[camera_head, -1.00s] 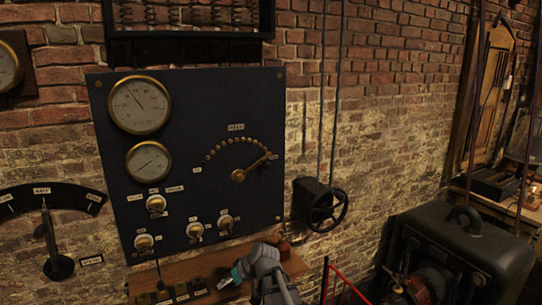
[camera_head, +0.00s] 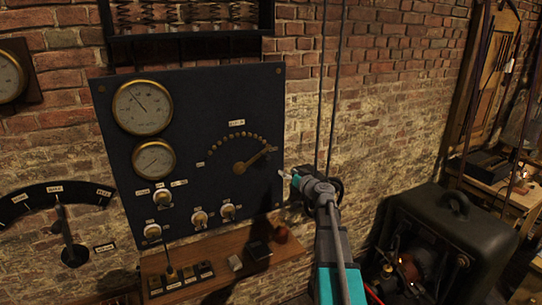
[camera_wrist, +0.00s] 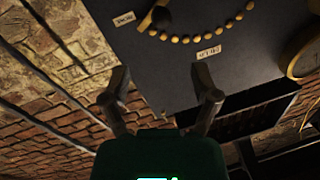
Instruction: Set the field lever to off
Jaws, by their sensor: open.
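A brass lever (camera_head: 254,159) is on the dark panel (camera_head: 215,100), below an arc of brass studs. It points up and right, to the arc's right end. A small label (camera_head: 237,122) above the arc is too small to read surely. My gripper (camera_head: 287,177) is open and empty near the panel's right edge, to the right of the lever and a little lower. In the wrist view, my gripper's two fingers (camera_wrist: 162,84) are spread apart. The lever (camera_wrist: 155,18) shows in part at the top edge, beyond the fingers and apart from them.
Gauges (camera_head: 142,106) and several switches (camera_head: 199,219) are on the panel. A wooden shelf (camera_head: 215,250) runs below. Another lever (camera_head: 65,230) with a labelled quadrant is at left. A dark machine (camera_head: 450,225) stands at right.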

